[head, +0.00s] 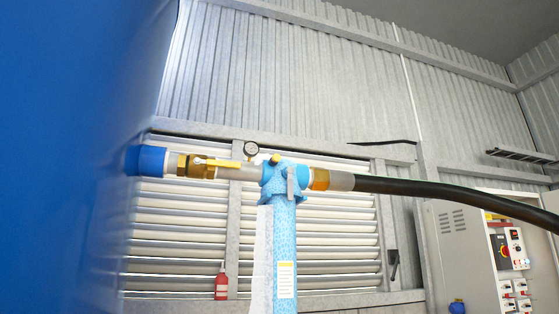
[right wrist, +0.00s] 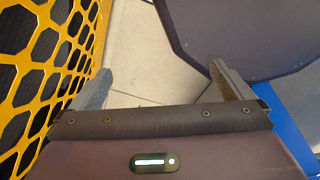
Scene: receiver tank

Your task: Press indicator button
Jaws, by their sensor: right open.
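A light-blue filter housing (head: 284,235) stands upright in the middle of the head view, joined into a horizontal pipe line. A small yellow knob (head: 275,158) sits on top of it; it may be the indicator button, but it is too small to be sure.
A big blue surface (head: 70,150) fills the left of the head view. A black hose (head: 450,190) runs right from the filter. A control cabinet (head: 495,250) stands open at the right. A yellow perforated panel (right wrist: 50,60) lies close left of my right gripper.

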